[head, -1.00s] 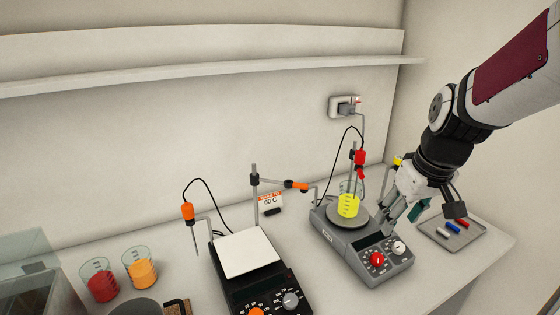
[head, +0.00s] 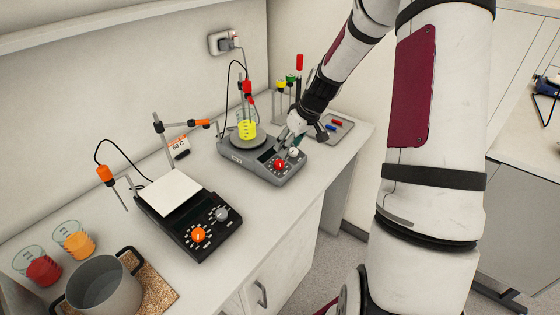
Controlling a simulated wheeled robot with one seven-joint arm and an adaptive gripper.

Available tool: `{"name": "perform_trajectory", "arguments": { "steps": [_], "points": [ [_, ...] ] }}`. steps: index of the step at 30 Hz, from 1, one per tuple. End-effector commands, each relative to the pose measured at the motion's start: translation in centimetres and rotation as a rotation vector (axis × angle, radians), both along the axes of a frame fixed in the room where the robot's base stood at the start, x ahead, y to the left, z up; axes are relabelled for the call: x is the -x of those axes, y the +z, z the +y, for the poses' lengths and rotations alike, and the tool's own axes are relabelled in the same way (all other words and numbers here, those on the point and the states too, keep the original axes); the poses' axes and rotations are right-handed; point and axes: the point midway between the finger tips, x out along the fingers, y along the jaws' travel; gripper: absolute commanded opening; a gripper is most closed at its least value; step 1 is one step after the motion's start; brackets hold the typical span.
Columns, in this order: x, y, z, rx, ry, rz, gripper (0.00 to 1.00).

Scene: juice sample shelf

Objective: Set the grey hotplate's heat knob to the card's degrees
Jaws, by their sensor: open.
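The grey hotplate (head: 232,153) stands on the bench with a beaker of yellow liquid (head: 247,130) on its round plate. Its sloped front panel carries a red knob (head: 280,164) and a white knob (head: 293,152); which one is for heat is too small to read. The card (head: 178,145) reads "60 C" and stands behind, between the two hotplates. My gripper (head: 287,142) is at the right side of the grey hotplate, close to the knobs. Its fingers are small and partly hidden here, and I cannot tell whether they touch a knob.
A black hotplate (head: 187,243) with a white top stands to the left. Beakers of red (head: 43,270) and orange (head: 78,244) liquid and a grey pot (head: 100,290) are further left. A tray (head: 345,127) with small coloured items lies right of my gripper. A red probe (head: 247,88) hangs above the yellow beaker.

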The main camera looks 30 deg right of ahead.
Motion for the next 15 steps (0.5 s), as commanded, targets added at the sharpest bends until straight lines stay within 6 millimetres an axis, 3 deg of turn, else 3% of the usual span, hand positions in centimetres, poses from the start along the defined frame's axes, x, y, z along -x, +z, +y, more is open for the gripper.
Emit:
{"name": "perform_trajectory", "arguments": {
  "steps": [6,15],
  "points": [
    [-1.5,-4.2,0.7,-0.002,0.002,0.003,0.48],
    [-3.1,-7.9,1.0,0.001,0.000,0.001,0.48]
  ]
}}
